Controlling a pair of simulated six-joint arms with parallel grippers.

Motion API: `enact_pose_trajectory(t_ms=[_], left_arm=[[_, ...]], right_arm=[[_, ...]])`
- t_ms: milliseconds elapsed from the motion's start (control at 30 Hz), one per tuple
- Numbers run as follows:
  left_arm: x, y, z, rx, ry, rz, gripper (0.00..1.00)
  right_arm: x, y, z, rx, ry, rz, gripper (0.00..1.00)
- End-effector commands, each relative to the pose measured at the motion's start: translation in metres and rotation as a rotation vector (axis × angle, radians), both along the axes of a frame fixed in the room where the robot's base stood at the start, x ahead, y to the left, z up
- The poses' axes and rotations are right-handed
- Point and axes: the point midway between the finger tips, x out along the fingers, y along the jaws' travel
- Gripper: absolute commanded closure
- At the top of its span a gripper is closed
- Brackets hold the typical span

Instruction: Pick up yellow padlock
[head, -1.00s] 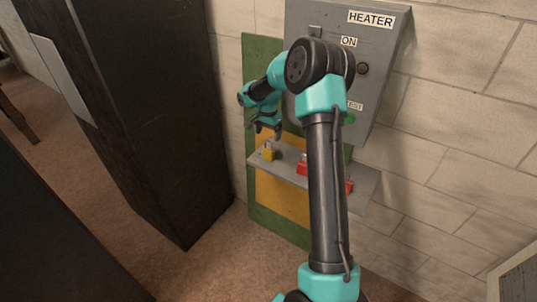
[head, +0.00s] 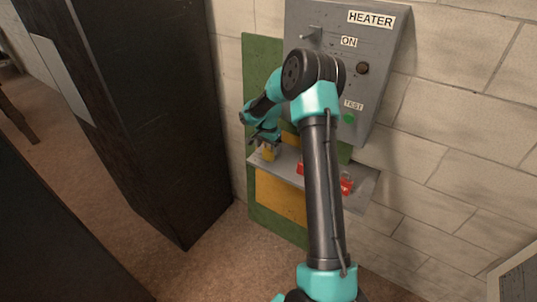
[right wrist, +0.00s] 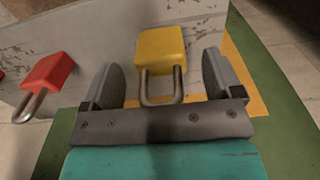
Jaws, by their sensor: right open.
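The yellow padlock (head: 268,153) sits at the left end of a grey shelf (head: 288,171) below the heater panel. In the right wrist view the yellow padlock (right wrist: 161,51) lies between the two fingers, its grey shackle towards the palm. My right gripper (right wrist: 162,75) is open around it, with a gap visible on each side. In the head view my right gripper (head: 266,143) is at the padlock and partly hides it. My left gripper is not in view.
Red padlocks (head: 346,184) are on the shelf to the right, and one red padlock (right wrist: 49,70) shows left in the wrist view. A grey heater panel (head: 335,75) is above. A dark cabinet (head: 165,120) stands at left.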

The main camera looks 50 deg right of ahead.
Motion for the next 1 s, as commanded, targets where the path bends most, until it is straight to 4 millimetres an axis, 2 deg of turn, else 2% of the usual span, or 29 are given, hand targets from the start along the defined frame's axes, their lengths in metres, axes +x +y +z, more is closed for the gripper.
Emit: enact_pose_trajectory(t_ms=[500,1000], left_arm=[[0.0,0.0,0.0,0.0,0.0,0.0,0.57],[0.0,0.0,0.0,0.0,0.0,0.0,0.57]], right_arm=[[0.0004,-0.0001,-0.002,-0.001,-0.002,0.0,0.15],[0.0004,-0.0001,-0.0019,-0.001,-0.002,0.0,0.63]])
